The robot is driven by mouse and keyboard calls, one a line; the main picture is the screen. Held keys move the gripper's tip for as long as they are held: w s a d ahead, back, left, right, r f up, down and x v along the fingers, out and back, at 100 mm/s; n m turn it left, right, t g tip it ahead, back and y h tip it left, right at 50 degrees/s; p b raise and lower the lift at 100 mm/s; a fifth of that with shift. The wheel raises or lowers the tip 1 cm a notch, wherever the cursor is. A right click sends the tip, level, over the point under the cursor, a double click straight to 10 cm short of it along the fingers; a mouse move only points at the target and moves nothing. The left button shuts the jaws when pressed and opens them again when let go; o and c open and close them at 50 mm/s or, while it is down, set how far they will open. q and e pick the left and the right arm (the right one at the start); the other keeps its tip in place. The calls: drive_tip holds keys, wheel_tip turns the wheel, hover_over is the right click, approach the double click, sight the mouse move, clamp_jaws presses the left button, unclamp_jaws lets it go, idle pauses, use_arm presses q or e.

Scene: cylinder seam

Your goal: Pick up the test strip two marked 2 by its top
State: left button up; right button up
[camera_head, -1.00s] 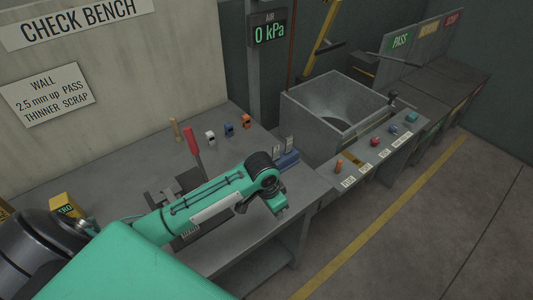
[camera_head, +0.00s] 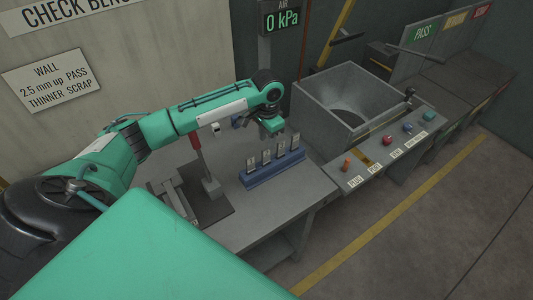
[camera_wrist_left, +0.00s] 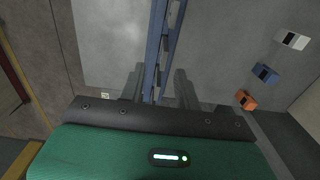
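A blue rack (camera_head: 275,173) stands on the bench and holds several upright pale test strips (camera_head: 266,157) in a row. Their markings are too small to read, so I cannot tell which is strip two. My left gripper (camera_head: 268,134) hangs above and behind the row in the head view, apart from the strips. In the left wrist view its two fingers (camera_wrist_left: 158,85) are spread, with nothing held between them. The blue rack (camera_wrist_left: 154,45) runs below, lined up between the fingers, with strips (camera_wrist_left: 172,15) along it. My right gripper is not in view.
A red-handled tool (camera_head: 196,142) and a grey fixture (camera_head: 180,205) stand left of the rack. White, blue and orange small pieces (camera_wrist_left: 265,74) lie to one side. A grey hopper (camera_head: 345,100) and a button panel (camera_head: 385,145) are to the right. The bench front is clear.

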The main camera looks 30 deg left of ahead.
sight(266, 149)
use_arm(q)
drive_tip(key=f, duration=0.2)
drive_tip(key=f+p, duration=0.1)
drive_tip(key=f, duration=0.1)
drive_tip(key=f+p, duration=0.1)
drive_tip(key=f, duration=0.2)
drive_tip(key=shift+w+a, duration=0.15)
drive_tip(key=shift+a, duration=0.15)
drive_tip(key=shift+f, duration=0.55)
clamp_jaws()
